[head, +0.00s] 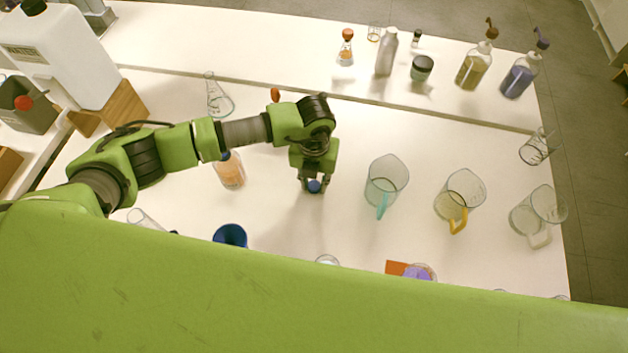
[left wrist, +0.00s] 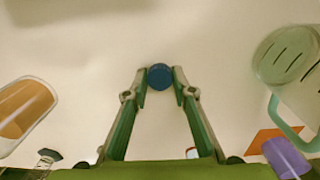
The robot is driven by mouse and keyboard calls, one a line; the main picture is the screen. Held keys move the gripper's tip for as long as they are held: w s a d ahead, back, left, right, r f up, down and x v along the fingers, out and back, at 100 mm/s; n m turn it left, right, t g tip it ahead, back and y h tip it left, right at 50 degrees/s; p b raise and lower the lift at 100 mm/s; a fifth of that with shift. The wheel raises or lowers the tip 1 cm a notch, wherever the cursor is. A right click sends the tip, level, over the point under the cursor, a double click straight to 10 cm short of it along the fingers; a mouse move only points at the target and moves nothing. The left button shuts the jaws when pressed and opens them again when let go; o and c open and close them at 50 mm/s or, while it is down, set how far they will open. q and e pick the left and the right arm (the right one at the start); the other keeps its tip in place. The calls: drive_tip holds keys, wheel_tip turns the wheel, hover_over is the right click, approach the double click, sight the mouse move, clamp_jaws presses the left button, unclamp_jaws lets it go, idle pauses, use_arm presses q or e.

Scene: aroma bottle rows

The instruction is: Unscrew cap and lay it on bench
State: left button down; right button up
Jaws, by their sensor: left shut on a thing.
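A small round blue cap (head: 314,187) is between the fingertips of my left gripper (head: 313,180), over a bare part of the white bench (head: 270,210). In the left wrist view the cap (left wrist: 160,76) sits between both fingertips of my left gripper (left wrist: 160,78), which is shut on it. I cannot tell whether the cap touches the bench. A bottle with orange contents (head: 232,175) stands left of the gripper, its top partly behind my arm; it also shows at the left wrist view's left edge (left wrist: 22,112). My right gripper is not in view.
Clear jugs with a teal handle (head: 385,180), a yellow handle (head: 460,190) and a pale handle (head: 538,212) stand to the right. A blue cup (head: 230,236) is near the front. Flasks and bottles line the back. Bench around the cap is bare.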

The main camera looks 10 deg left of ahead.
sight(314, 185)
use_arm(q)
drive_tip(key=c, duration=1.7)
unclamp_jaws()
drive_tip(key=shift+r, duration=0.45)
wheel_tip(314, 185, up, 11)
drive_tip(key=b, duration=0.2)
drive_tip(key=shift+r, duration=0.15)
